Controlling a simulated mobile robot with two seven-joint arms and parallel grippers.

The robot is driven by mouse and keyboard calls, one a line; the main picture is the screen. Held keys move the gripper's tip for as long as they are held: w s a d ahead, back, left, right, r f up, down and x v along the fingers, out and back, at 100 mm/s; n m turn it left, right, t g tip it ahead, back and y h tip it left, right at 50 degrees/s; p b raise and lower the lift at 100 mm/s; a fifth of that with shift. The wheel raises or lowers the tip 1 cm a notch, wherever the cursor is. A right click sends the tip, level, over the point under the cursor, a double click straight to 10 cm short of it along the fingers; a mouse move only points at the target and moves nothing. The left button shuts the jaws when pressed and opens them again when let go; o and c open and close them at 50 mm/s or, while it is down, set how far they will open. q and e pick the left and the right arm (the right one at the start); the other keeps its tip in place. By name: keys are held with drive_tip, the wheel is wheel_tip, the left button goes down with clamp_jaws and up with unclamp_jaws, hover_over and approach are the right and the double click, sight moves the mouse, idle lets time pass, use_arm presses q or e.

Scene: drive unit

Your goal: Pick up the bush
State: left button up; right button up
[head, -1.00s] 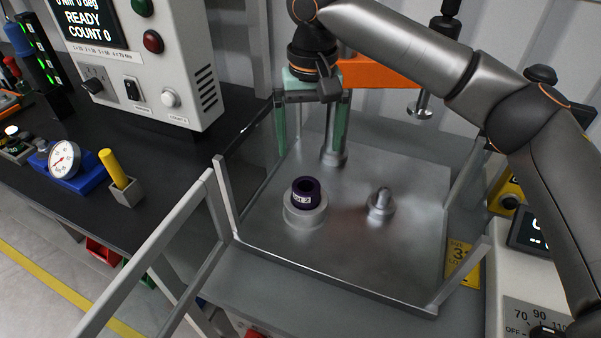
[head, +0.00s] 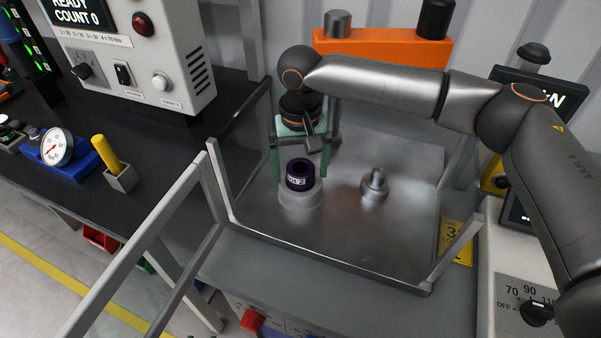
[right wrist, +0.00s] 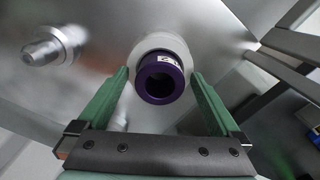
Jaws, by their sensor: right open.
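The bush (head: 300,175) is a short dark purple ring with a white label, standing upright on a round pale seat (head: 300,201) on the metal plate. It also shows in the right wrist view (right wrist: 163,92), its bore facing the camera. My right gripper (head: 301,176) has green fingers and is open. In the right wrist view its fingertips (right wrist: 160,78) lie to the left and right of the bush, with gaps on both sides. Whether the fingertips are level with the bush or above it is hard to tell. My left gripper is not in view.
A metal post (head: 374,186) stands on the plate (head: 345,245) right of the bush. Frame bars (head: 222,190) edge the plate. An orange press head (head: 385,48) is behind. A control box (head: 150,55), a gauge (head: 56,148) and a yellow-handled block (head: 115,170) are on the left bench.

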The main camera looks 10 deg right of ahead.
drive_tip(key=shift+c, duration=0.2)
drive_tip(key=c, duration=1.2)
drive_tip(key=shift+c, duration=0.2)
drive_tip(key=shift+r, duration=0.15)
